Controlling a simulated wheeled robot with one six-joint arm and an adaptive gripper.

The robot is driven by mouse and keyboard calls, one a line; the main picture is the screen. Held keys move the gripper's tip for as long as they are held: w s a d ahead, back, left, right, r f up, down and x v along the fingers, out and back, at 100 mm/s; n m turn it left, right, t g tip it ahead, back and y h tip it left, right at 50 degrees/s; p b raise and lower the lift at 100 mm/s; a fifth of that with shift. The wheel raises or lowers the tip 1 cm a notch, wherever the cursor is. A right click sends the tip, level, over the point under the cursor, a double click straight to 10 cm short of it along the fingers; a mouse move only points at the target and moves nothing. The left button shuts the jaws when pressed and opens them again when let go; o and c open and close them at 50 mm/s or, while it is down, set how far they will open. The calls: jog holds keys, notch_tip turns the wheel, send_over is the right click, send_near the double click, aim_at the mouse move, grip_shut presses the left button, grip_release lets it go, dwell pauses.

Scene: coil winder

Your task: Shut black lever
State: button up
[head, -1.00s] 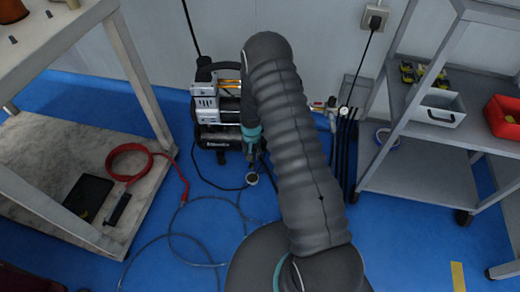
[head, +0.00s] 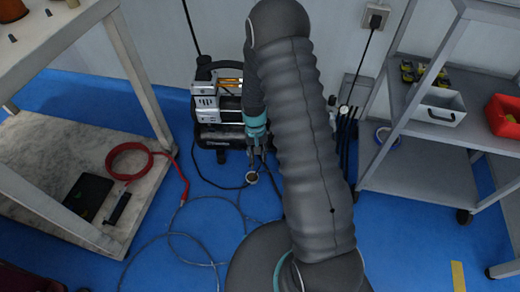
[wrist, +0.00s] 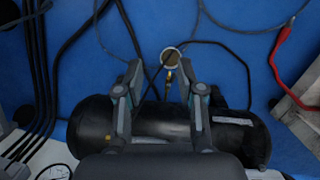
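The air compressor (head: 218,105) stands on the blue floor against the wall, a silver motor above a black tank. In the wrist view the black tank (wrist: 160,122) lies across the picture, below and between my fingers. A round gauge (wrist: 171,58) on a brass fitting stands out just beyond the fingertips; it also shows in the head view (head: 252,177). My gripper (wrist: 159,74) is open and empty, its two fingers apart on either side of the fitting. In the head view my gripper (head: 258,158) is beside the compressor's right end. I cannot make out the black lever.
A red hose (head: 128,160) lies on that shelf, and a thin hose loops over the floor. A grey shelf cart (head: 420,170) stands right. Black cables hang by the wall between compressor and cart.

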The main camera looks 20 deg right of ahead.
jog(key=s+r+b, duration=0.1)
jog(key=s+r, duration=0.2)
jog(key=r, duration=0.5)
jog(key=shift+s+r+n, duration=0.4)
